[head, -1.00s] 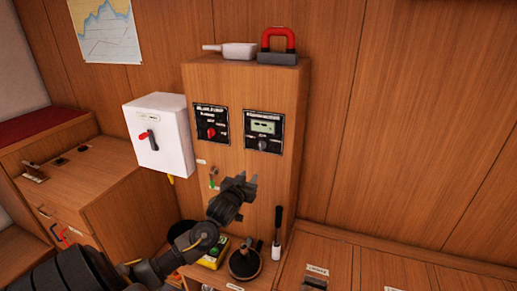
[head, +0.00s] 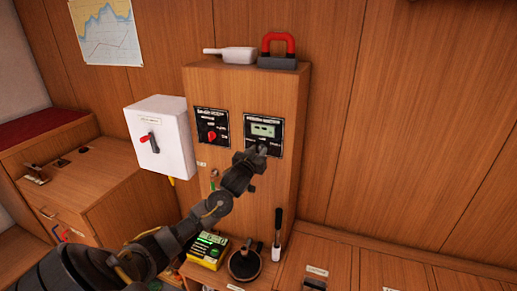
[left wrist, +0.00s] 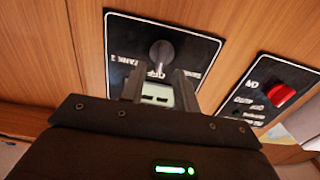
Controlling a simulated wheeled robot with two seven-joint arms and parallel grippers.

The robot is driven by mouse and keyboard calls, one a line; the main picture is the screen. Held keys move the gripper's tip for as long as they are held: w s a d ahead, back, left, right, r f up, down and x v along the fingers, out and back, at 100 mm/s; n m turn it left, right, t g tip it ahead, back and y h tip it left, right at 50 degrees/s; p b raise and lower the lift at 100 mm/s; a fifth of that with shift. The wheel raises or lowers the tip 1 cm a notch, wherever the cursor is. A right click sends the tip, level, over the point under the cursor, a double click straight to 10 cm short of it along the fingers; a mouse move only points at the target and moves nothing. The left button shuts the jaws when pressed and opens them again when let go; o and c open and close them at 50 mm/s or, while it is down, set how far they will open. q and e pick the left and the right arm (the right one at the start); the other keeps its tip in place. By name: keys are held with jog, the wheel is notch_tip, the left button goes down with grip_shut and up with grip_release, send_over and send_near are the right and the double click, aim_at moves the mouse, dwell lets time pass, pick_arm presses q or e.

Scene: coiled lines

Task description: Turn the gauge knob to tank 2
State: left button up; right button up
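The gauge panel (head: 270,127) is a black plate with a small pale display, high on the right of the wooden cabinet front. Its grey knob (left wrist: 162,53) shows clearly in the left wrist view, where the panel appears upside down. The knob's pointer seems to face the label between it and the display, which looks like OFF. A label at the left there looks like a tank name; its number is unclear. My left gripper (head: 256,153) is at the knob in the head view. In the wrist view its fingers (left wrist: 159,82) are apart, close to the knob; contact cannot be told.
Left of the gauge is another black panel (head: 212,124) with a red knob. A white switch box (head: 160,138) sticks out at the cabinet's left. A yellow device (head: 206,252), a round dark-topped object (head: 245,262) and an upright lever (head: 277,232) are below.

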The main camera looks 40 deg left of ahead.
pick_arm(q)
jog(key=shift+x, duration=0.75)
grip_shut()
jog(key=shift+m, duration=0.3)
jog(key=m, duration=0.2)
jog(key=m+p, duration=0.1)
jog(key=shift+w+d+m, duration=0.1)
jog(key=shift+d+m, duration=0.2)
jog(key=shift+m, duration=0.1)
jog(key=shift+d+f+m+p, duration=0.1)
jog(key=shift+m+p, duration=0.2)
jog(key=shift+m, duration=0.8)
jog(key=shift+d+f+m+p, duration=0.1)
jog(key=shift+m+p, duration=0.2)
jog(key=shift+m, duration=0.8)
grip_release()
